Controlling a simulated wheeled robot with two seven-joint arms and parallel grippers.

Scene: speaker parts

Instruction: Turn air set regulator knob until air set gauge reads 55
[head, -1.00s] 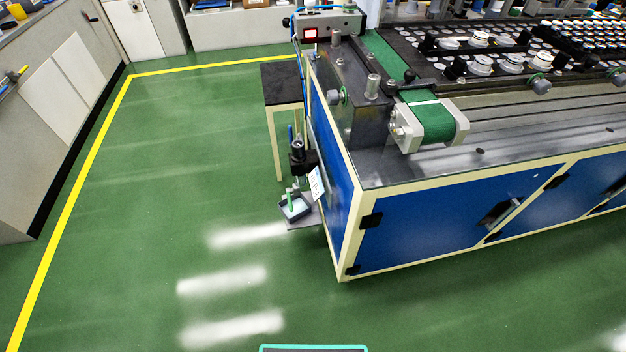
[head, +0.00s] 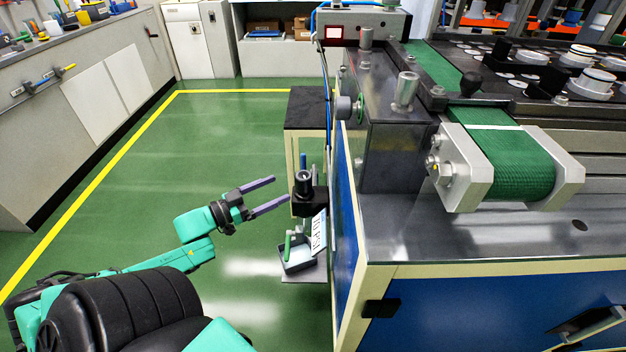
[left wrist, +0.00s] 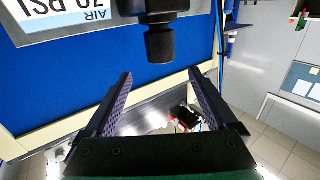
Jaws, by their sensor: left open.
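The air set regulator (head: 306,198) is a small black unit mounted on the near left side of the blue machine. Its knob (left wrist: 160,44) shows as a black cylinder at the top middle in the left wrist view. Beside it is the air set readout (head: 318,234), a white card with a blue band; in the left wrist view it appears upside down and partly cut off (left wrist: 75,14), reading "AIR" and "70 PSI". My left gripper (head: 281,191) is open and empty, its fingers pointing at the regulator, just left of it. The knob appears just beyond the fingertips (left wrist: 161,74). My right gripper is out of view.
The machine's metal top (head: 480,235) and green conveyor (head: 500,160) lie to the right. A small dark-topped table (head: 306,108) stands behind the regulator. A small tray (head: 297,258) sits below it. Green floor to the left is clear up to the grey cabinets (head: 70,90).

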